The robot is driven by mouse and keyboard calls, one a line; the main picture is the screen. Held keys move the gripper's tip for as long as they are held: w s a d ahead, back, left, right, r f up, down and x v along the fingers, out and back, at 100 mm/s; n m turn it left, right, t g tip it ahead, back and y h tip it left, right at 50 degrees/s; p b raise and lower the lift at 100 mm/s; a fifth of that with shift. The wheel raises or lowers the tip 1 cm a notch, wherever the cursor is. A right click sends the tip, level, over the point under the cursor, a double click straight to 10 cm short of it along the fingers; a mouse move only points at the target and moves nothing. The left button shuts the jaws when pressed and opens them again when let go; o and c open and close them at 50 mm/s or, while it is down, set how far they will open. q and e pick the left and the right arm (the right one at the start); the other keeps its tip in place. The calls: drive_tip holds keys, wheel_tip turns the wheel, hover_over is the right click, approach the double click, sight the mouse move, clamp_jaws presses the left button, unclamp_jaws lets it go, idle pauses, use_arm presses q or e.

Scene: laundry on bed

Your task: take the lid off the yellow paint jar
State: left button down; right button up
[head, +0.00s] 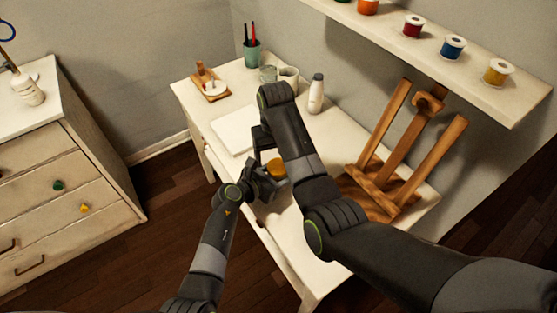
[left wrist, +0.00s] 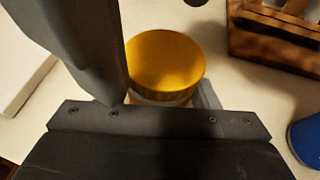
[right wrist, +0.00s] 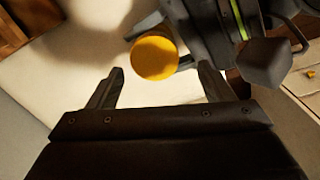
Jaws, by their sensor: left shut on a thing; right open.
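The yellow paint jar has a round yellow-orange lid (head: 276,168) and stands near the front of the white desk. The lid is on the jar, and it also shows in the left wrist view (left wrist: 165,60) and the right wrist view (right wrist: 154,58). A pale strip of the jar body (left wrist: 165,99) shows below the lid. My left gripper (head: 266,182) is shut on the jar, with its fingers on either side of it. My right gripper (right wrist: 157,82) is open, with the lid just beyond its fingertips and nothing between them.
A wooden easel (head: 393,170) stands to the right on the desk (head: 232,75). A white bottle (head: 316,94), a pen cup (head: 252,55) and a pale flat sheet (head: 232,130) are farther back. A blue object (left wrist: 307,140) is close by.

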sight(278, 166)
drive_tip(key=shift+d+r, duration=0.2)
drive_tip(key=shift+r, duration=0.4)
drive_tip(key=m, duration=0.2)
drive_tip(key=r+m, duration=0.1)
drive_tip(key=m, duration=0.1)
drive_tip(key=shift+r+m, duration=0.2)
drive_tip(key=shift+m, duration=0.1)
drive_tip(key=m, duration=0.1)
drive_tip(key=r+m, duration=0.1)
drive_tip(key=m, duration=0.3)
drive_tip(key=shift+d+r, duration=0.1)
drive_tip(key=shift+r, duration=0.3)
drive_tip(key=shift+m, duration=0.3)
drive_tip(key=shift+f, duration=4)
drive_tip(key=shift+c, duration=0.5)
drive_tip(key=c, duration=0.9)
drive_tip(key=n, duration=0.4)
drive_tip(key=shift+n, duration=0.4)
drive_tip(key=n, duration=0.5)
